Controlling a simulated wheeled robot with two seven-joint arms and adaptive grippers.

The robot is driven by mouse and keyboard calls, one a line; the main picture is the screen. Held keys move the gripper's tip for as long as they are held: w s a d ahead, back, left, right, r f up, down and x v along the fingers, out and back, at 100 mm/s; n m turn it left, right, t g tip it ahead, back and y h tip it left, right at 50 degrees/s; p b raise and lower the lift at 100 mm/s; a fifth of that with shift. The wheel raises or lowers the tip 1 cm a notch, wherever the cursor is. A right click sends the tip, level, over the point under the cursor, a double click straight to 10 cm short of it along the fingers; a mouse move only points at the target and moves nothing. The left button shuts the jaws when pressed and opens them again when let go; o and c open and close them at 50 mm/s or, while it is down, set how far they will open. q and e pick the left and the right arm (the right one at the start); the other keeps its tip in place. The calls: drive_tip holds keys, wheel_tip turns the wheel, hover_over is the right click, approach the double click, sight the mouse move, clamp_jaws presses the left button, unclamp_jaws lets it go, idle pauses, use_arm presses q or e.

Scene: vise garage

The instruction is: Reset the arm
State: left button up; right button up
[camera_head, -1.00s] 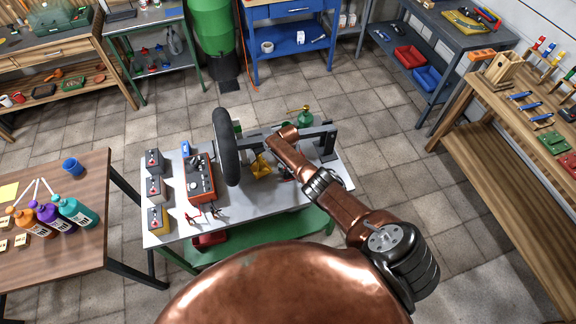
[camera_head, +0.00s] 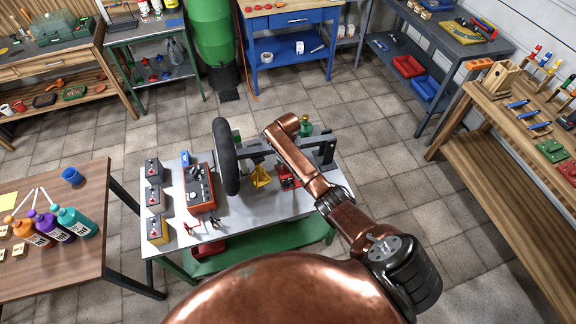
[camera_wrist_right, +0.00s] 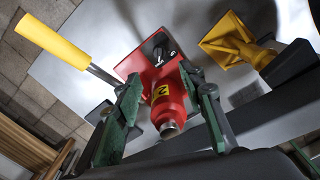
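My right arm reaches in from the lower right in the head view, its copper links over the grey-topped workbench (camera_head: 243,226). Its gripper is hidden there. In the right wrist view my right gripper (camera_wrist_right: 161,78) has its two green fingers spread apart. A red jack-like device (camera_wrist_right: 168,92) with a yellow-gripped lever (camera_wrist_right: 52,41) lies beyond and between the fingers; I cannot tell whether they touch it. Part of the red device (camera_head: 288,182) shows beside the arm in the head view. My left gripper is not in view.
A black wheel (camera_head: 225,157) stands upright on the bench, with a yellow stand (camera_head: 261,176) right of it. A red control box (camera_head: 200,187) and small switch boxes (camera_head: 154,199) are at left. A wooden table (camera_head: 78,262) with bottles stands further left. The floor right of the bench is clear.

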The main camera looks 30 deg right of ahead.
idle(0.4)
drive_tip(key=s+a+f+n+t, duration=0.1)
drive_tip(key=s+a+f+n, duration=0.15)
drive_tip(key=s, duration=0.65)
drive_tip(key=s+a+f+n+t, duration=0.1)
drive_tip(key=s+f+n, duration=0.15)
drive_tip(key=s, duration=0.65)
drive_tip(key=s+r+n+t, duration=0.1)
drive_tip(key=s+r, duration=0.2)
drive_tip(key=s, duration=0.3)
drive_tip(key=s+r+n+h, duration=0.1)
drive_tip(key=s+r, duration=0.2)
drive_tip(key=s, duration=0.4)
drive_tip(key=s+r+n+t, duration=0.1)
drive_tip(key=s+r, duration=0.2)
drive_tip(key=s, duration=0.3)
drive_tip(key=s+a+f+g+b, duration=0.1)
drive_tip(key=s+f+b, duration=0.15)
drive_tip(key=f, duration=1.55)
drive_tip(key=s+f+g+b, duration=0.1)
drive_tip(key=f+b, duration=0.2)
drive_tip(key=f, duration=1.5)
drive_tip(key=s+f+g+b, duration=0.1)
drive_tip(key=s+f+b, duration=0.2)
drive_tip(key=s+f, duration=1.5)
wheel_tip(320, 180, down, 2)
drive_tip(key=shift+s+f+n+y+b, duration=0.2)
drive_tip(key=shift+n+y+b, duration=0.1)
drive_tip(key=shift+n+y, duration=0.1)
